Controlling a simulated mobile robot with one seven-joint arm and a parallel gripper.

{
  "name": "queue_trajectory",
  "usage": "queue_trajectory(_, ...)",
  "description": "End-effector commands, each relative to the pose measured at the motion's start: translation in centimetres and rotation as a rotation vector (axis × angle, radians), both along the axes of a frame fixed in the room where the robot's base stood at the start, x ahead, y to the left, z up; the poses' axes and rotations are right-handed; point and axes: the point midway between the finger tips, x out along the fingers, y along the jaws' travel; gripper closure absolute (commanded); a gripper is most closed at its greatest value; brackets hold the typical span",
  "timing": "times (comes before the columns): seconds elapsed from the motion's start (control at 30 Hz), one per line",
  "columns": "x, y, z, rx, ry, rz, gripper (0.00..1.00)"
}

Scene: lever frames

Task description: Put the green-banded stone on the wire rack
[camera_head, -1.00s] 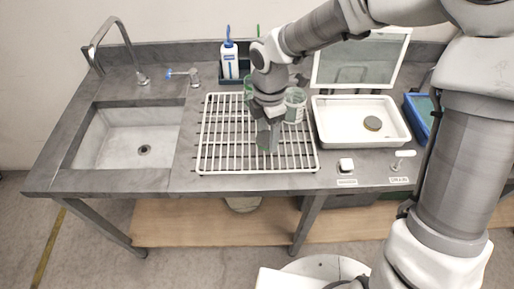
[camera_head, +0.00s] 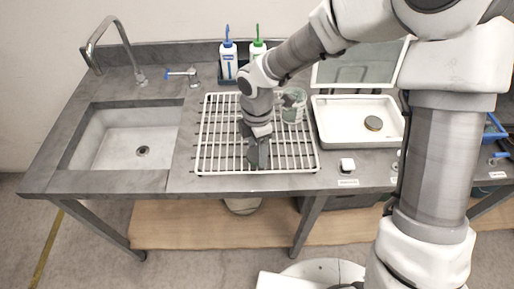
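The white wire rack (camera_head: 204,140) lies on the grey counter between the sink and a white tray. My gripper (camera_head: 258,160) points down over the middle front of the rack. A dark grey-green shape shows at its fingertips; I cannot tell whether this is the green-banded stone or only the fingers. A round dark brownish piece (camera_head: 373,123) lies in the white tray; no green band can be made out on it. My arm covers part of the rack.
A glass vessel (camera_head: 292,106) with greenish contents stands at the rack's back right. Wash bottles with blue (camera_head: 228,62) and green (camera_head: 257,50) tops stand behind. The sink (camera_head: 125,140) is left. The white tray (camera_head: 330,139) and a small white block (camera_head: 347,165) are right.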

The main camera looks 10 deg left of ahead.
Motion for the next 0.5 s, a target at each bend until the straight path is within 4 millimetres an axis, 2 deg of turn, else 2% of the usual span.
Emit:
queue_trajectory(0.03, 0.0, 0.0, 0.05, 0.0, 0.0, 0.0, 0.17)
queue_trajectory(0.1, 0.0, 0.0, 0.05, 0.0, 0.0, 0.0, 0.04)
queue_trajectory(0.13, 0.0, 0.0, 0.05, 0.0, 0.0, 0.0, 0.01)
queue_trajectory(0.37, 0.0, 0.0, 0.07, 0.0, 0.0, 0.0, 0.01)
queue_trajectory(0.5, 0.04, 0.0, 0.73, 0.0, -0.001, 0.0, 0.01)
